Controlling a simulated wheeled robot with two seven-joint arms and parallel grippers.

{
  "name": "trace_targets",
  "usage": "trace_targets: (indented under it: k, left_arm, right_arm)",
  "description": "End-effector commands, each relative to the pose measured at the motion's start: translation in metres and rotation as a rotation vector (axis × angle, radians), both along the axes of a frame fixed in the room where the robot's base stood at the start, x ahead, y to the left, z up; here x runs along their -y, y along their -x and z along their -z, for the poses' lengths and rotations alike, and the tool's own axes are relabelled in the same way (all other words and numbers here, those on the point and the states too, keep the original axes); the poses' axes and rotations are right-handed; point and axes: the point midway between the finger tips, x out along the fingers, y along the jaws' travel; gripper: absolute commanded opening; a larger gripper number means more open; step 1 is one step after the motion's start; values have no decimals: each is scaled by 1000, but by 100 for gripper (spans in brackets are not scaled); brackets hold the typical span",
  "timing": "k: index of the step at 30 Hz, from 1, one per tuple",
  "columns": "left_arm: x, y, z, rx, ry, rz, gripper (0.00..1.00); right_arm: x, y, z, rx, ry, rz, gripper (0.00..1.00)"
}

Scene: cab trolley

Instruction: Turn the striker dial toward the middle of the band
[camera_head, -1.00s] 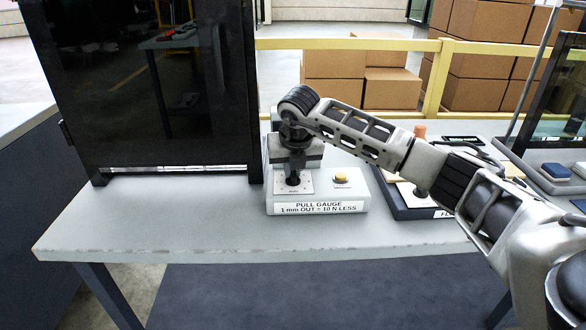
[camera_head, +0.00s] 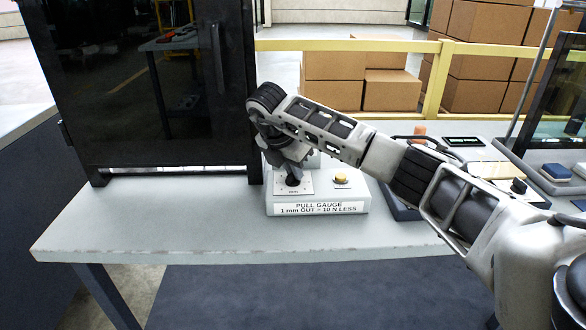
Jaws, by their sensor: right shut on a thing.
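The pull gauge (camera_head: 318,209) is a pale box near the middle of the table, with "PULL GAUGE, 1 mm OUT = 10 N LESS" on its front. A small black dial (camera_head: 293,183) stands on a white marked plate (camera_head: 307,187) on its left top. I take it as the striker dial. My right gripper (camera_head: 292,174) points down from above and is shut on the dial. The gripper covers the dial's upper part, and the plate's marks are too small to read. My left gripper is not in view.
A yellow button (camera_head: 340,177) sits right of the dial on the gauge. A tall black cabinet (camera_head: 150,100) stands close on the left. Dark trays and small items lie to the right, partly behind my right arm. The table (camera_head: 150,220) is clear at the front left.

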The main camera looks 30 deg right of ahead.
Motion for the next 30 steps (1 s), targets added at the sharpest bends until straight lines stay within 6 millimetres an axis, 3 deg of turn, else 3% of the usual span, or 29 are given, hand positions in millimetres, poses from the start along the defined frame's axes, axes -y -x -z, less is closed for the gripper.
trace_targets:
  k: [21, 24, 30]
  left_arm:
    - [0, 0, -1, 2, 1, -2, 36]
    - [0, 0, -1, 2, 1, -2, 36]
    - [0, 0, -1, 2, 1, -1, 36]
  right_arm:
    - [1, -1, -2, 4, 1, 80, 0]
    - [1, -1, -2, 5, 1, 79, 33]
    - [1, 0, -1, 2, 0, 78, 33]
